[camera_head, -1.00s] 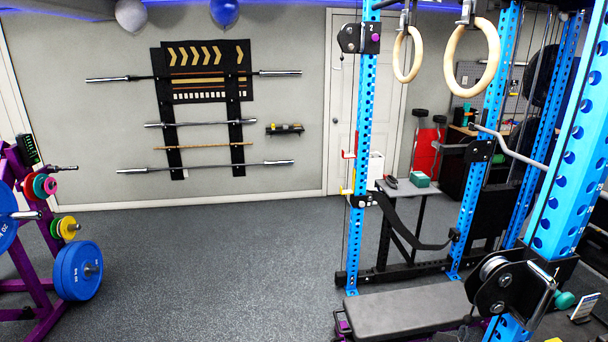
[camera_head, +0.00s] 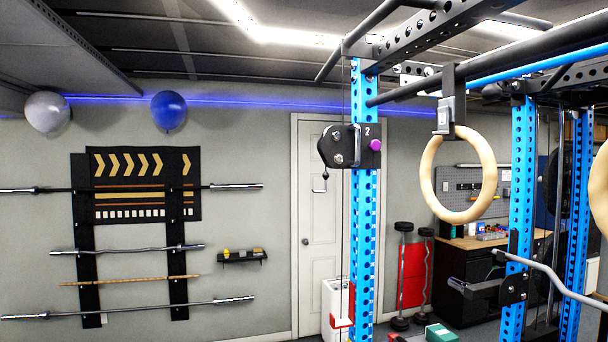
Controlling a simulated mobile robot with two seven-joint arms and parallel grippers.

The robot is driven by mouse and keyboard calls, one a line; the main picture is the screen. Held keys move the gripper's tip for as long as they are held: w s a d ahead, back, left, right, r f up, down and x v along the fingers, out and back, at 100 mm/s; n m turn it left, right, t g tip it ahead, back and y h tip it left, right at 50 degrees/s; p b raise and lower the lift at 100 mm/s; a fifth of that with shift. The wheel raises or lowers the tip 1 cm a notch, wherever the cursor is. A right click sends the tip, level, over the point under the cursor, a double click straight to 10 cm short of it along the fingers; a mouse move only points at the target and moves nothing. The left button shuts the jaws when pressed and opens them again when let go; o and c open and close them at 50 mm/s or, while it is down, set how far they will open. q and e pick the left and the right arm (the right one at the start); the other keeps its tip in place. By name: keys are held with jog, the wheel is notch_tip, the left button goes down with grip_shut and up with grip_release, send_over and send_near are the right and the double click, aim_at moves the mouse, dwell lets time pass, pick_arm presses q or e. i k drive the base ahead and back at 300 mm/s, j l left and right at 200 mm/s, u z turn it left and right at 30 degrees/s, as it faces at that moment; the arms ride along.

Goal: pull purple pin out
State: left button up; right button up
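The purple pin (camera_head: 375,145) is a small round purple knob on the right side of a black bracket (camera_head: 350,146).
A wooden gym ring (camera_head: 458,213) hangs to the right of the pin. Black crossbars (camera_head: 490,62) run overhead. A curved metal bar (camera_head: 552,280) juts in at the right. A wall rack with barbells (camera_head: 130,249) is at the left. A white door (camera_head: 317,200) stands behind.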

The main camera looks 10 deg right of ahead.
aim_at(374, 146)
jog(key=i+z, duration=0.1)
jog(key=i, duration=0.4)
jog(key=i+j+z, duration=0.15)
jog(key=i, duration=0.35)
jog(key=i+j+z, duration=0.1)
jog(key=i, duration=0.4)
jog(key=i+j+z, duration=0.1)
jog(key=i, duration=0.4)
jog(key=j, duration=0.1)
